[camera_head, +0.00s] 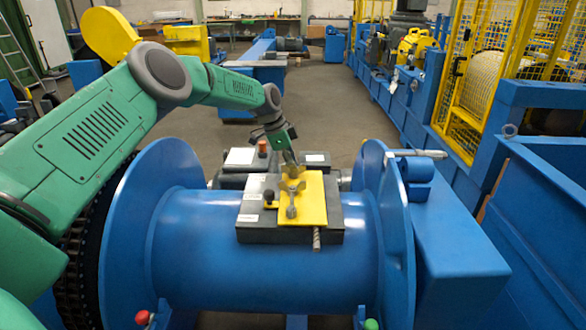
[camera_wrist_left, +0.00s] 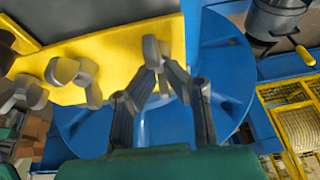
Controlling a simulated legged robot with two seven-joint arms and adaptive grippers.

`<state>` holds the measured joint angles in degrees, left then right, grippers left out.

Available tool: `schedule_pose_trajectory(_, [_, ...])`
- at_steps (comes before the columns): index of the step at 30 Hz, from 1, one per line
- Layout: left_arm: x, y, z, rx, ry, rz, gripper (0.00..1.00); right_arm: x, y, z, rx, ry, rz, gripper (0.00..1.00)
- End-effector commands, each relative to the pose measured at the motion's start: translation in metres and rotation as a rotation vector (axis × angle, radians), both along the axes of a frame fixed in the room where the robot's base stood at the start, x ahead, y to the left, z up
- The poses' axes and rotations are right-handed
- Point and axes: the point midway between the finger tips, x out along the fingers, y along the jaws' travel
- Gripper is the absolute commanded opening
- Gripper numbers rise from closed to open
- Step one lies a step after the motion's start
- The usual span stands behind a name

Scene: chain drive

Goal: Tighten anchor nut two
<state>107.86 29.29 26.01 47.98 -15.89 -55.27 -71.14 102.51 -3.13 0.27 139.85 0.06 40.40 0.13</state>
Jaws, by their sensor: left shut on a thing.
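A yellow plate (camera_head: 314,200) lies on a dark block (camera_head: 250,222) on top of the blue drum (camera_head: 210,240). A grey nut (camera_head: 293,186) sits near the plate's far edge, and a grey bolt with a nut (camera_head: 291,211) stands nearer. My left gripper (camera_head: 291,172) reaches down at the far nut. In the left wrist view my left gripper (camera_wrist_left: 160,74) is shut on a grey nut (camera_wrist_left: 151,48) at the plate's edge. Two more grey nuts or knobs (camera_wrist_left: 66,71) show to its left. I cannot tell which nut is number two. My right gripper is out of view.
A blue flange (camera_head: 396,230) and housing (camera_head: 445,235) stand right of the drum. A metal-shafted lever (camera_head: 418,153) sticks out above the flange. A red button (camera_head: 142,317) and a green button (camera_head: 371,324) are in front. Yellow cages (camera_head: 490,75) stand at the right.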

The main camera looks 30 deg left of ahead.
Motion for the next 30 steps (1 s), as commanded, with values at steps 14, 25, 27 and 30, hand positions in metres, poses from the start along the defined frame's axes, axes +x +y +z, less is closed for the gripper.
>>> schedule_pose_trajectory(14, [0.0035,0.0008,0.0038,0.004,-0.013,-0.031,0.0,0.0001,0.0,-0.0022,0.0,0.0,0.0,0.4])
schedule_pose_trajectory(25, [0.0014,0.0003,0.0029,0.003,-0.008,-0.032,0.29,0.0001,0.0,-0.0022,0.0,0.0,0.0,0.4])
schedule_pose_trajectory(27, [0.0007,0.0002,0.0029,0.003,-0.007,-0.033,0.29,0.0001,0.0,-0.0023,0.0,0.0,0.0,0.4])
schedule_pose_trajectory(30, [0.0002,0.0007,0.0054,0.003,-0.006,-0.033,0.29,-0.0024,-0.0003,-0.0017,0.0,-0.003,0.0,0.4])
